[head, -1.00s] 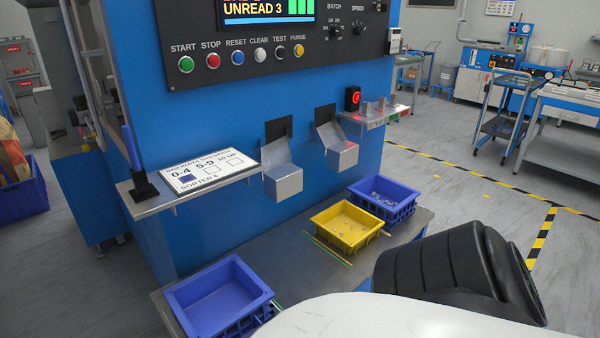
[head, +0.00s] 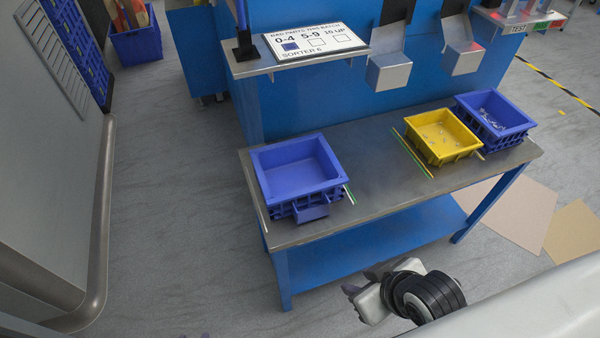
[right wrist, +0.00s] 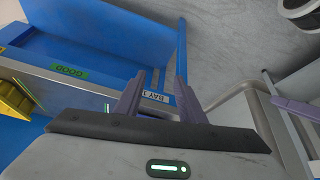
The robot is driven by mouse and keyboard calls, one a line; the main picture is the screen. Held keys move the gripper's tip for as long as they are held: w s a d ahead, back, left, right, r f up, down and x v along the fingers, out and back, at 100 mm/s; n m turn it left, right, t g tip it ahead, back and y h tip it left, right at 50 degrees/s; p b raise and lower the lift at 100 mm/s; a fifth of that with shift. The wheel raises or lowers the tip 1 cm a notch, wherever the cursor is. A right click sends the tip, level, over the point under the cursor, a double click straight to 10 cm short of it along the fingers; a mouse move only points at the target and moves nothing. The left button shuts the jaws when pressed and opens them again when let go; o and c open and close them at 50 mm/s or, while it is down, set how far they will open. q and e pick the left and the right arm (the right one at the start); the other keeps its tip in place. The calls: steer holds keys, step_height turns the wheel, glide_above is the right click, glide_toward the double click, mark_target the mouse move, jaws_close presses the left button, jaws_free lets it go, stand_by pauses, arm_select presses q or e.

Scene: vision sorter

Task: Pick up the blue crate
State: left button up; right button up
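A blue crate (head: 297,168), open and empty, sits on the left end of the bench. A second blue crate (head: 496,114) with small parts inside stands at the bench's right end, beside a yellow crate (head: 441,137). My right gripper (head: 358,284) is in front of the bench, below its top, apart from every crate. In the right wrist view its two fingers (right wrist: 159,82) are spread with nothing held between them. Only small dark tips, perhaps of my left gripper, show at the head view's bottom edge; their state is unclear.
The metal bench top (head: 375,190) is clear between the left blue crate and the yellow one. Thin coloured strips lie beside the crates. A sign shelf (head: 318,50) and metal chutes (head: 390,72) overhang behind. A grey cabinet (head: 50,150) stands left.

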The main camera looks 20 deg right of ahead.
step_height(320, 180, up, 3)
steer(key=w+d+n+h, duration=0.1)
steer(key=d+n, duration=0.2)
steer(key=n+t, duration=0.8)
steer(key=n, duration=2.2)
glide_toward(335, 161)
steer(key=d, duration=0.1)
steer(key=shift+y, duration=0.3)
steer(key=x, duration=0.6)
steer(key=shift+w, duration=0.35)
steer(key=shift+a+b+x, duration=0.15)
steer(key=shift+b+x, duration=0.1)
steer(key=shift+x, duration=1.15)
steer(key=shift+a+b+x, duration=0.1)
steer(key=shift+b+x, duration=0.15)
steer(key=shift+x, duration=1.2)
steer(key=shift+s, duration=0.1)
jaws_close()
